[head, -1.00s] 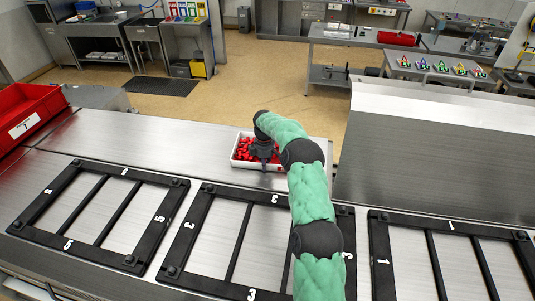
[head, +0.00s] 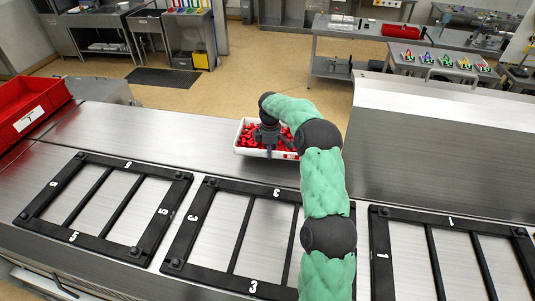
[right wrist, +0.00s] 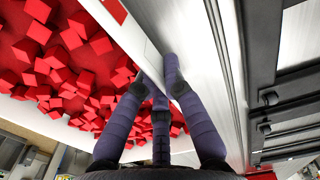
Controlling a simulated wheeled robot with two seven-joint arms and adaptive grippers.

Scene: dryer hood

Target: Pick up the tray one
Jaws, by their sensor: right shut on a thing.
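The white tray (head: 238,146) is full of small red cubes and stands out near the far edge of the metal worktop, behind the middle black frame. My right gripper (head: 270,152) reaches down over its near side and is shut on the tray's near wall. In the right wrist view the fingers (right wrist: 158,80) close around the white wall of the tray (right wrist: 128,35), with the red cubes (right wrist: 75,60) to the left. I cannot tell whether the tray touches the worktop. My left gripper is not in view.
Numbered black frames (head: 104,254) lie along the near part of the worktop (head: 130,125). A red bin (head: 30,108) stands at the left. A raised metal hood (head: 430,150) takes up the right. Floor and benches lie beyond.

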